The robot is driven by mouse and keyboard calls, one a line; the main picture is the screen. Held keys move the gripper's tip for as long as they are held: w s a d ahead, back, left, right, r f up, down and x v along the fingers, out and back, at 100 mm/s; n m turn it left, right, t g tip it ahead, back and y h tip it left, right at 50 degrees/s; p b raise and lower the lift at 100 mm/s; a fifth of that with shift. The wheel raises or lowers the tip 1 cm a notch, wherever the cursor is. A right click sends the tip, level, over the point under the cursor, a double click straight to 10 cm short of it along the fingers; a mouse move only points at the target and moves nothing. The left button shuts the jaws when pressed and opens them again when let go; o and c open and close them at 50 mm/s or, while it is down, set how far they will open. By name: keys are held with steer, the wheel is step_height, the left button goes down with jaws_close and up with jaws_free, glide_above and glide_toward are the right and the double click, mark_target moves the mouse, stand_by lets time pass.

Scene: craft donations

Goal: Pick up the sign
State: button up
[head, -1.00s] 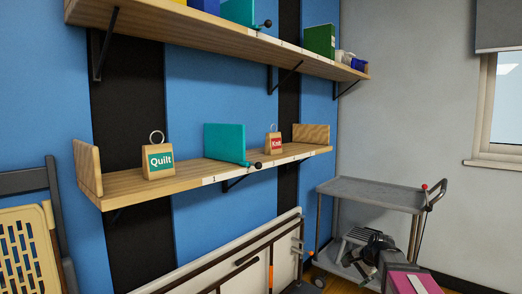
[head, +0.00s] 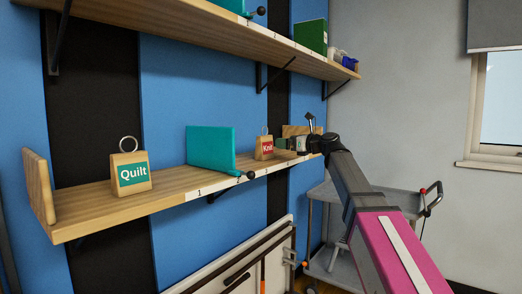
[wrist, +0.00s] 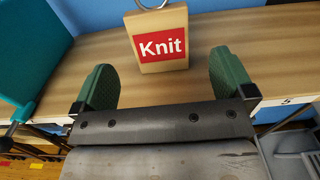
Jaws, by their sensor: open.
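Two small wooden signs with ring tops stand on the lower shelf. The Knit sign (head: 264,148) has a red label and stands toward the right end; it also shows upright in the wrist view (wrist: 161,47). The Quilt sign (head: 131,171) has a teal label and stands near the left end. My gripper (wrist: 168,80) is open and empty, its green fingers spread to either side in front of the Knit sign, with a gap to it. In the head view my gripper (head: 281,146) is just right of the Knit sign.
The lower shelf (head: 90,205) has wooden end boards. A teal divider (head: 211,149) with a black-knobbed rod stands left of the Knit sign. The upper shelf (head: 205,37) overhangs above. A grey cart (head: 330,200) stands below right.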

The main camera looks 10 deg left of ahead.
mark_target(267, 138)
steer(key=x, duration=0.7)
steer(key=r+x, duration=0.1)
steer(key=x, duration=0.3)
steer(key=shift+s+a, duration=0.1)
steer(key=shift+s, duration=0.1)
steer(key=c, duration=0.7)
